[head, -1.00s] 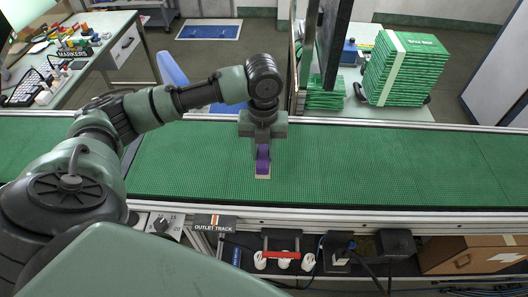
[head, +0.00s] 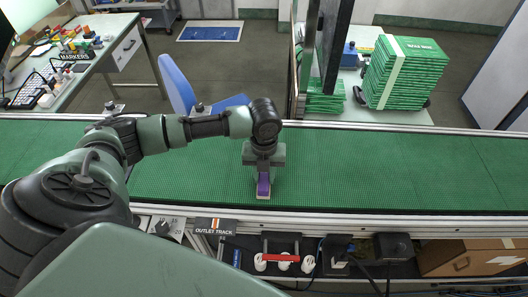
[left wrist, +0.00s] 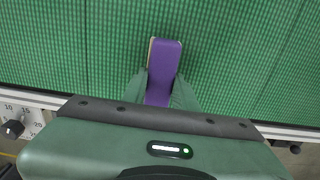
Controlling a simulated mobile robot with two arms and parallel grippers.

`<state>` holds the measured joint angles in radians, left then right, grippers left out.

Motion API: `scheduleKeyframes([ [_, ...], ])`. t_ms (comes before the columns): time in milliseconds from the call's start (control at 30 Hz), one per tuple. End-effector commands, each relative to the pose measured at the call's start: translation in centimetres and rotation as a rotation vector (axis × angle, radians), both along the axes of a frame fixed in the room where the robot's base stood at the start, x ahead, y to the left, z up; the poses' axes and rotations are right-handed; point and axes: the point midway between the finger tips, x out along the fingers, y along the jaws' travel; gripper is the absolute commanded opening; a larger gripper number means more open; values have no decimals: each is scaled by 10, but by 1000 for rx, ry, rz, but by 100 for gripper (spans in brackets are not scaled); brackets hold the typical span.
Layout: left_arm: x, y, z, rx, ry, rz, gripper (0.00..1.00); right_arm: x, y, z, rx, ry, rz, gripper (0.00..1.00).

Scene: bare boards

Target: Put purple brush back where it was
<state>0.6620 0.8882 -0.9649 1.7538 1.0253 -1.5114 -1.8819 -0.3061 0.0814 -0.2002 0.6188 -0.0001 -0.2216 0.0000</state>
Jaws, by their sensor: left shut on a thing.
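The purple brush (head: 263,187) is a purple block with a pale underside, held in my left gripper (head: 263,182) near the front edge of the green conveyor belt (head: 380,170). In the left wrist view the brush (left wrist: 162,68) sits between the two fingers of the left gripper (left wrist: 164,88), its far end sticking out over the belt. I cannot tell whether its pale underside touches the belt. My right gripper is not in view.
A metal rail (head: 370,216) runs along the belt's front. Below it are an outlet track with white plugs (head: 284,262) and a cardboard box (head: 470,257). A dark upright panel (head: 334,45) and stacked green boxes (head: 407,72) stand behind the belt. The belt's right side is clear.

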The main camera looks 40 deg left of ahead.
Motion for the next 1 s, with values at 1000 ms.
scheduleKeyframes([
  [1000, 1, 0, 101, 0, -4, 0, 50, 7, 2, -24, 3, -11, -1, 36],
])
